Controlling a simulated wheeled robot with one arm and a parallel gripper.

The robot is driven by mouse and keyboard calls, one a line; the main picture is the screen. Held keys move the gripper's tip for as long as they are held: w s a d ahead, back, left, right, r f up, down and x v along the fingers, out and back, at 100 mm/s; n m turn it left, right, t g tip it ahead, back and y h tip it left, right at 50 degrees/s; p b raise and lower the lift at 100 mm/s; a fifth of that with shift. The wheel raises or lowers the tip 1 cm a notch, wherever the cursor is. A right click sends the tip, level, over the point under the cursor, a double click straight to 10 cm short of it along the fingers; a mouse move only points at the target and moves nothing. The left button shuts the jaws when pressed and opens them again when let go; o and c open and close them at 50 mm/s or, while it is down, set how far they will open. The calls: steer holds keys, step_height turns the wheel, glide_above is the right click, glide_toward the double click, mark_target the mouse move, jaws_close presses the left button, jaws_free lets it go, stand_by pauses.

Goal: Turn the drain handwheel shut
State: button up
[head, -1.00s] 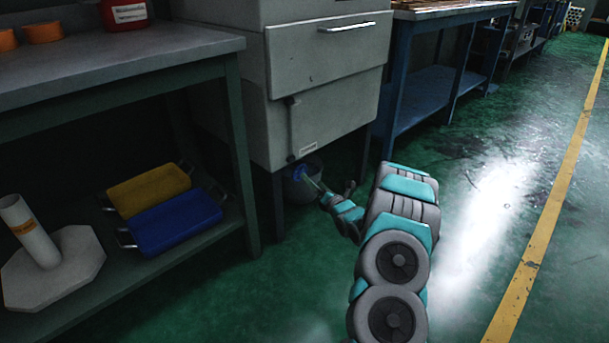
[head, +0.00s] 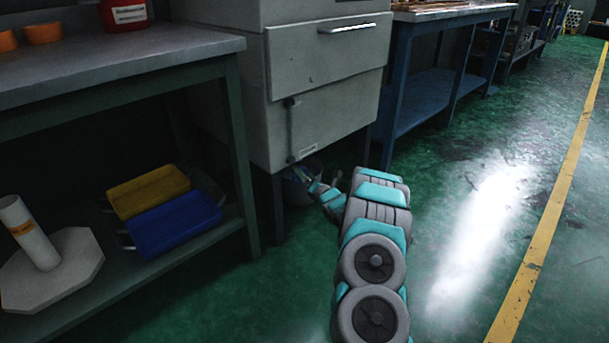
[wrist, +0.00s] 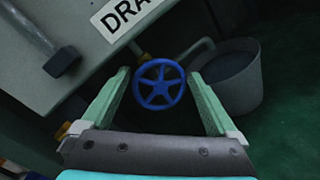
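The blue spoked drain handwheel (wrist: 159,85) shows in the wrist view, on a fitting below the grey cabinet (wrist: 60,40). A label reading "DRA" (wrist: 125,14) is just above it, partly cut off. My gripper (wrist: 158,92) is open, with one finger to each side of the wheel. The wheel appears between the fingertips; I cannot tell whether they touch it. In the head view my gripper (head: 300,174) is low at the cabinet's underside, and the wheel there is mostly hidden by it.
A grey bucket (wrist: 232,80) stands on the floor right of the wheel, under a bent pipe (wrist: 198,52). A green bench with yellow (head: 148,191) and blue (head: 172,225) trays stands left. Floor on the right is clear.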

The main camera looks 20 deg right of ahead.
steer(key=c, duration=0.9)
